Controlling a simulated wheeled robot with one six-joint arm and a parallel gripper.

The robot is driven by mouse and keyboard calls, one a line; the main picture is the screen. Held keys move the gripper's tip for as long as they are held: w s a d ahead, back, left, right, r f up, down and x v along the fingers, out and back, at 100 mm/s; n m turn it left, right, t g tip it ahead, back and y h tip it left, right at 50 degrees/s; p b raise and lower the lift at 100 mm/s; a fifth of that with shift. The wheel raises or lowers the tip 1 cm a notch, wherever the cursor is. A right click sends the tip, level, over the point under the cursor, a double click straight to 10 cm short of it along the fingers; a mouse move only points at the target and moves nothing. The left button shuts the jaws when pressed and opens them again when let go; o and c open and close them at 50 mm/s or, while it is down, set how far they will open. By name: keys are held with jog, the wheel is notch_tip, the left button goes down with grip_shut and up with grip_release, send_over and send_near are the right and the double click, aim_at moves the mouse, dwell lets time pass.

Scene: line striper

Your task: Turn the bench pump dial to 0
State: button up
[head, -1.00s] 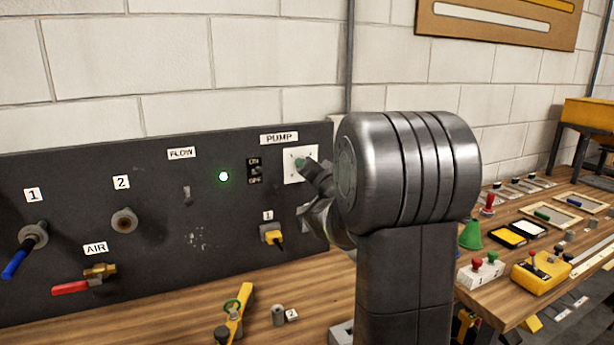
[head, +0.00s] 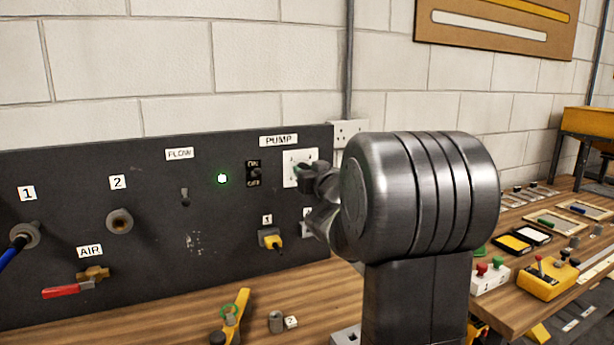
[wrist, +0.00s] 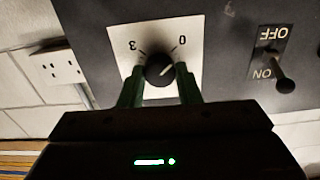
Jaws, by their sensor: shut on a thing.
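The pump dial (wrist: 158,70) is a round black knob with a white pointer mark, on a white plate (wrist: 190,72) printed with a 3 and a 0. In the wrist view its pointer slants toward the upper right, roughly toward the 0. My gripper (wrist: 160,84) has its two green fingers on either side of the knob and is shut on it. In the head view the plate (head: 291,160) sits under the PUMP label (head: 279,141). My gripper (head: 302,169) and wrist cover the dial there, and the lower part of the scale is hidden.
A yellow plug (head: 269,238) sticks out below. A wall socket (head: 349,133) is to the right. A yellow-handled tool (head: 236,316) lies on the bench.

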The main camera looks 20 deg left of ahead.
dwell(0.4)
jog(key=o, duration=1)
jog(key=shift+s+d, duration=0.1)
jog(key=v, duration=1.3)
jog(key=shift+s+d, duration=0.15)
jog(key=shift+s, duration=0.05)
jog(key=x, duration=1.3)
jog(key=shift+w+a, duration=0.3)
